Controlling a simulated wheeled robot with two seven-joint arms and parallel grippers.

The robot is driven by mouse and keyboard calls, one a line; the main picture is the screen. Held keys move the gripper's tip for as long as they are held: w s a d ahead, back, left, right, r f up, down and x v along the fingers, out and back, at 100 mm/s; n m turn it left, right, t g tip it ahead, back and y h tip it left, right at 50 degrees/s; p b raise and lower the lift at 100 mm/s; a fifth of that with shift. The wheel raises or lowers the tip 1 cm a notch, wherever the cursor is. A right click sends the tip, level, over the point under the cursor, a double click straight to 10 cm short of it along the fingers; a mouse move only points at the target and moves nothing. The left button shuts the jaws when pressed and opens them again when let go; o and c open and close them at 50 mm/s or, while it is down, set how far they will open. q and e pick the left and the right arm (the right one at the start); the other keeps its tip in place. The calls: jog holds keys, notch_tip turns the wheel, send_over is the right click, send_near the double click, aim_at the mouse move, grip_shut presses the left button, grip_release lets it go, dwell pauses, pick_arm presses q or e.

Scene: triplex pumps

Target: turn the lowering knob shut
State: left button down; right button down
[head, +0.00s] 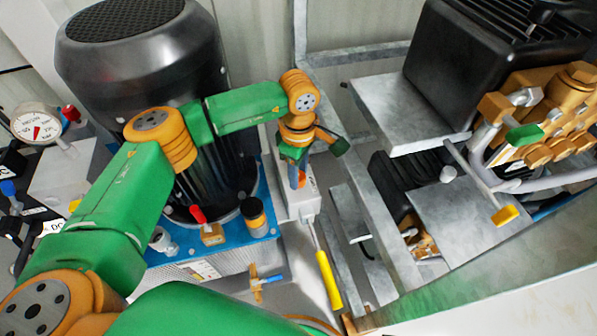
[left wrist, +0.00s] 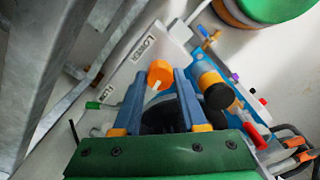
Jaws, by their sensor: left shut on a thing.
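The lowering knob is a small orange knob (left wrist: 160,72) with a pale pointer mark, in the left wrist view. It sits on a white box (left wrist: 130,65) beside a LOWER label (left wrist: 143,47). My left gripper (left wrist: 160,80) has its two blue fingers on either side of the knob and is shut on it. In the head view my left gripper (head: 296,158) reaches down to the white box (head: 306,203), and part of the knob (head: 301,180) shows below the fingers. My right gripper is not in view.
A large black motor (head: 140,65) stands left of the box on a blue-topped tank (head: 180,250). A red-levered valve (head: 207,228) and a yellow-handled lever (head: 329,280) are near. A grey metal frame (head: 375,205) and a brass pump (head: 545,120) are at right.

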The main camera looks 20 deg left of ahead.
pick_arm(q)
jog(key=shift+m, duration=0.4)
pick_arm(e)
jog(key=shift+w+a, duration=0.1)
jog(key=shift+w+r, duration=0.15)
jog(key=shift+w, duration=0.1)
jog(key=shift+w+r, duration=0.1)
pick_arm(q)
jog(key=shift+c, duration=2.2)
grip_release()
notch_tip(320, 180, up, 7)
jog(key=shift+f+p, duration=0.15)
jog(key=shift+p, duration=0.65)
jog(key=shift+r, duration=0.25)
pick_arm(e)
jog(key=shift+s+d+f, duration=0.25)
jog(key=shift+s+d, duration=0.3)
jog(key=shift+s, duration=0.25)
